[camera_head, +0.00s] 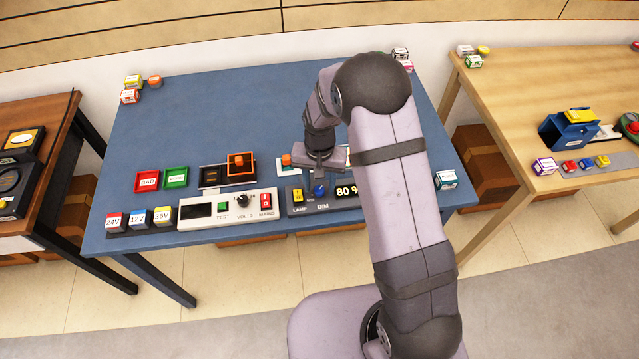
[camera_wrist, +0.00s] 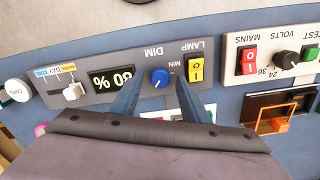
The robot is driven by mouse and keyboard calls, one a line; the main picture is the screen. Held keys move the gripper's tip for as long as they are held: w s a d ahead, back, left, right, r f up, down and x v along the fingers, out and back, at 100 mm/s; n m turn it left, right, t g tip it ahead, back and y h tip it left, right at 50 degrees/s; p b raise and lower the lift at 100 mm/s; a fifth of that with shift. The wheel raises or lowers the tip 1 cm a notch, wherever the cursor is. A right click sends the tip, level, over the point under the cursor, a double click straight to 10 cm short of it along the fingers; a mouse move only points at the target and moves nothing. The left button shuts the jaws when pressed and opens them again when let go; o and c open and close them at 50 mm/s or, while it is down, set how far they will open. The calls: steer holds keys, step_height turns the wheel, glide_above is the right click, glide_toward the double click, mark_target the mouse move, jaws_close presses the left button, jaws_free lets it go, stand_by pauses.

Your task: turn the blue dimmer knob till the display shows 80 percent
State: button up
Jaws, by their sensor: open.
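The blue dimmer knob (camera_head: 319,190) sits on the grey lamp panel (camera_head: 296,209), just left of the black display (camera_head: 346,190). The display reads 80 % in the head view. The knob (camera_wrist: 160,78) and the display (camera_wrist: 111,81) also show in the wrist view, upside down. My gripper (camera_head: 318,175) is over the panel, pointing down at the knob. In the wrist view my gripper (camera_wrist: 159,84) is open, with one dark finger on each side of the knob's near edge. I see a gap beside the knob; I cannot tell the fingertips' exact height.
A yellow lamp switch (camera_wrist: 195,69) is close beside the knob. A white slider (camera_wrist: 73,92) lies past the display. A white volts panel (camera_head: 228,207) stands to the left in the head view.

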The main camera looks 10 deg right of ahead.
mark_target(319, 189)
steer(key=shift+r, duration=0.1)
steer(key=shift+r+b, duration=1.05)
steer(key=shift+r, duration=2.55)
steer(key=shift+n, duration=0.5)
steer(key=shift+f+n, duration=0.2)
steer(key=shift+n, duration=0.3)
steer(key=s+d+n+g, duration=0.1)
steer(key=s+d, duration=0.1)
steer(key=s, duration=0.9)
steer(key=s+d+n+g, duration=0.1)
steer(key=s+d, duration=0.2)
steer(key=s, duration=0.8)
steer(key=shift+w+d+r+m+t, duration=0.1)
steer(key=shift+w+d+r+t, duration=0.2)
steer(key=shift+r, duration=0.45)
steer(key=shift+w+d+r+m+t, duration=0.1)
steer(key=shift+w+d+r+t, duration=0.2)
steer(key=shift+r, duration=0.5)
steer(key=shift+w+d+r+m+t, duration=0.1)
steer(key=shift+w+d+r+t, duration=0.1)
steer(key=shift+r+t, duration=0.4)
